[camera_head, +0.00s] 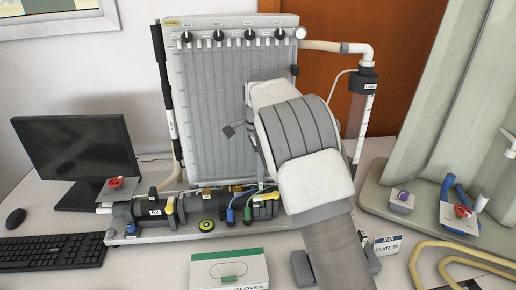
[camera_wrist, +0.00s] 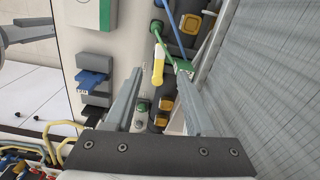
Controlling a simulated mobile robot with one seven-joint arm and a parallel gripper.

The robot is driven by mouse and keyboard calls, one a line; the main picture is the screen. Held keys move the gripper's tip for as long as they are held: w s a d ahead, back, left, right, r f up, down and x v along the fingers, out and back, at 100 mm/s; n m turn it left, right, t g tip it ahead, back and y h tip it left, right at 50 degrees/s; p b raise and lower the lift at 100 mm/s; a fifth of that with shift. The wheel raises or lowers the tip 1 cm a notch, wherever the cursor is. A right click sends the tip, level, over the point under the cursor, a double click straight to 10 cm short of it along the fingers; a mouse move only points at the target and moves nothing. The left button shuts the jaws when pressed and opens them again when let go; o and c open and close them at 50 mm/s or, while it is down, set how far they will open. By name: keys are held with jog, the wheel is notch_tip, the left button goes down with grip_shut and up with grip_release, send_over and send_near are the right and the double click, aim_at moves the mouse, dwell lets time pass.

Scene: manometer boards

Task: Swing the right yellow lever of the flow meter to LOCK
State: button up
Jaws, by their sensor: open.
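The flow meter is a dark horizontal pipe assembly (camera_head: 185,210) at the foot of the manometer board. Its right yellow lever (camera_head: 268,196) shows in the head view just left of my arm, partly crowded by hoses. In the wrist view the yellow lever (camera_wrist: 158,66) has a pale end and lies beyond and between my fingertips, with no clear contact. My gripper (camera_wrist: 158,82) is open and empty, its two grey fingers either side of the lever in the picture. In the head view my arm hides most of the gripper. I cannot read a LOCK mark.
Green (camera_head: 248,213) and blue (camera_head: 231,213) hoses run close beside the right lever. A left yellow lever (camera_head: 170,205) sits further along the pipe. The tall grey manometer board (camera_head: 205,100) stands behind. A glove box (camera_head: 230,270) lies in front.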

notch_tip(320, 180, up, 8)
dwell(0.4)
